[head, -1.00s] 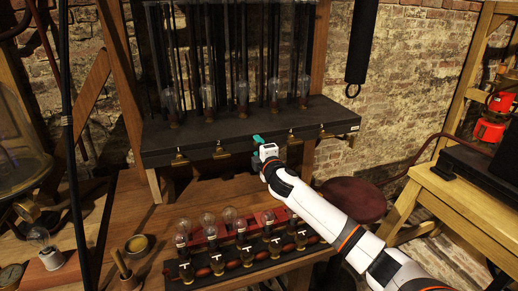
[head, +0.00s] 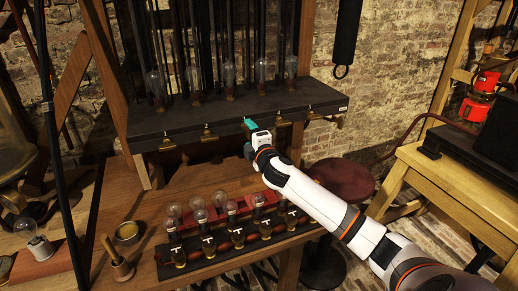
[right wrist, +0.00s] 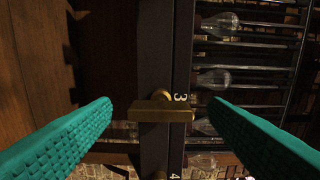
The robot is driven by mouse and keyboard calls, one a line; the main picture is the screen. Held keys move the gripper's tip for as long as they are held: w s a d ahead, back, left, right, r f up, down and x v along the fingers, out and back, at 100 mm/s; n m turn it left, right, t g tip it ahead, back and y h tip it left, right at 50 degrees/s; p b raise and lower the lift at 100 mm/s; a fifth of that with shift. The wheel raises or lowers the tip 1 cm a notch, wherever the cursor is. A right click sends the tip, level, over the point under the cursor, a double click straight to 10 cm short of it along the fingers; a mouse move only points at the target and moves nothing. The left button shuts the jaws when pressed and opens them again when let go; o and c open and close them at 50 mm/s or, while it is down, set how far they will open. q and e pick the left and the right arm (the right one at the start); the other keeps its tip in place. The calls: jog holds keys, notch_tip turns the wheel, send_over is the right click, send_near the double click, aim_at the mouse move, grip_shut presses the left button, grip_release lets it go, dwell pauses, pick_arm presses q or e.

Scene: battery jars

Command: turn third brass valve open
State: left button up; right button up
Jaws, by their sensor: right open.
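The third brass valve (right wrist: 163,112) is on the dark shelf's front edge beside the number 3 in the right wrist view. Its bar-shaped handle lies across the edge strip. My right gripper (right wrist: 163,110) is open, with one green finger on each side of the handle and a gap on both sides. In the head view my right gripper (head: 250,124) is at the shelf's front edge and hides the third valve. The second valve (head: 209,133) shows to its left. My left gripper is not in view.
The dark shelf (head: 185,122) carries several glass bulbs and upright rods. Below it, a wooden bench holds a row of bulbs (head: 198,203) and a black strip with T-shaped fittings (head: 237,240). A wooden table (head: 440,178) stands at the right.

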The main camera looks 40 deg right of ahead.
jog(key=b+v, duration=0.1)
jog(key=v, duration=0.7)
jog(key=shift+s, duration=0.35)
jog(key=shift+a, duration=0.1)
